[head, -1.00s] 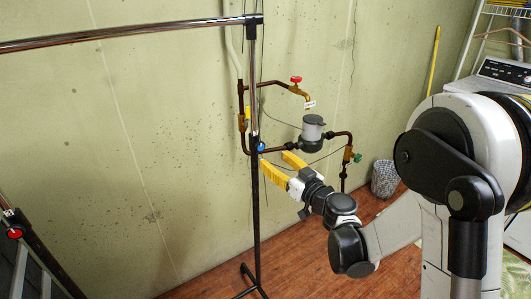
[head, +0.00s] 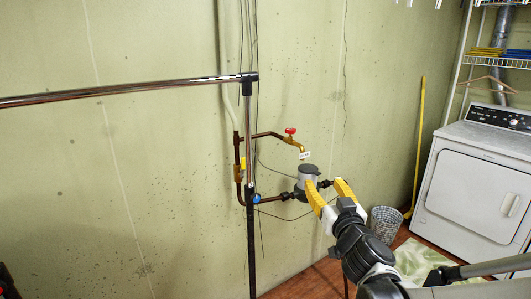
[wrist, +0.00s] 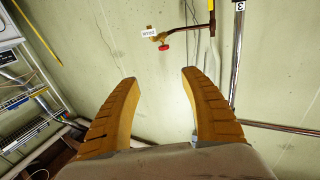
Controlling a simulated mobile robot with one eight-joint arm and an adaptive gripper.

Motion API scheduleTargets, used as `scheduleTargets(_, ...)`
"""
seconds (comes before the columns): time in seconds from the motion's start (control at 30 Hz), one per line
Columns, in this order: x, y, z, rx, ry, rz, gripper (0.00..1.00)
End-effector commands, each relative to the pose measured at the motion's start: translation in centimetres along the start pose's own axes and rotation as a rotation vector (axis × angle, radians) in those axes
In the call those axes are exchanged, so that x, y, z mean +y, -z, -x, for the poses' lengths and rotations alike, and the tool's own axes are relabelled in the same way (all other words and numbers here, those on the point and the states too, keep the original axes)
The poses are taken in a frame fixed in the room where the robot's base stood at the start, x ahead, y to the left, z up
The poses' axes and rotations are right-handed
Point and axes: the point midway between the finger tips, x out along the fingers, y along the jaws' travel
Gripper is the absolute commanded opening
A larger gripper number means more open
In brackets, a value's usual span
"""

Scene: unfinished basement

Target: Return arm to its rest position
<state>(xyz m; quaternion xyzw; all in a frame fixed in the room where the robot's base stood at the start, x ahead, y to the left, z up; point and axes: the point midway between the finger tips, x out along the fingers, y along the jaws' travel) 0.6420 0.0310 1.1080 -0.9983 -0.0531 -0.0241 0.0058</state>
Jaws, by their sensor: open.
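My gripper (head: 329,190) has yellow fingers and is open, with nothing between them. In the head view it is at the lower right of centre, in front of the pipework and overlapping the lower part of the grey meter (head: 308,176). I cannot tell how far it is from the meter. In the wrist view my gripper (wrist: 158,84) shows both fingers spread apart, with bare wall between them. My arm reaches in from the lower right corner of the head view.
A metal rack (head: 150,88) with a dark post stands left of my gripper. A red-handled valve (head: 290,131) sits on pipes at the wall. A wire basket (head: 384,222), a yellow pole (head: 415,145) and a white dryer (head: 475,185) are on the right.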

Motion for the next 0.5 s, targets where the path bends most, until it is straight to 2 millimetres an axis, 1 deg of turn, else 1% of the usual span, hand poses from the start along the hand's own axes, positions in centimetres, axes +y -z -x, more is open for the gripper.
scheduleTargets(0.03, 1.8, 0.7, 1.5, -0.036, -0.075, -0.002, 0.53)
scheduleTargets(0.07, 2.8, 0.9, 2.4, -0.066, -0.121, -0.002, 0.53)
scheduleTargets(0.1, 4.1, 0.8, 3.8, -0.114, -0.177, -0.003, 0.53)
scheduleTargets(0.17, 5.6, 0.2, 6.2, -0.201, -0.246, -0.004, 0.53)
scheduleTargets(0.23, 6.7, -1.1, 9.4, -0.321, -0.301, -0.007, 0.53)
scheduleTargets(0.27, 6.9, -1.9, 10.9, -0.378, -0.316, -0.009, 0.53)
scheduleTargets(0.3, 6.9, -3.0, 13.1, -0.456, -0.327, -0.013, 0.53)
scheduleTargets(0.37, 6.5, -4.7, 16.3, -0.575, -0.323, -0.018, 0.53)
scheduleTargets(0.4, 5.9, -5.9, 18.4, -0.651, -0.308, -0.022, 0.53)
scheduleTargets(0.5, 3.9, -8.3, 23.0, -0.811, -0.244, -0.030, 0.53)
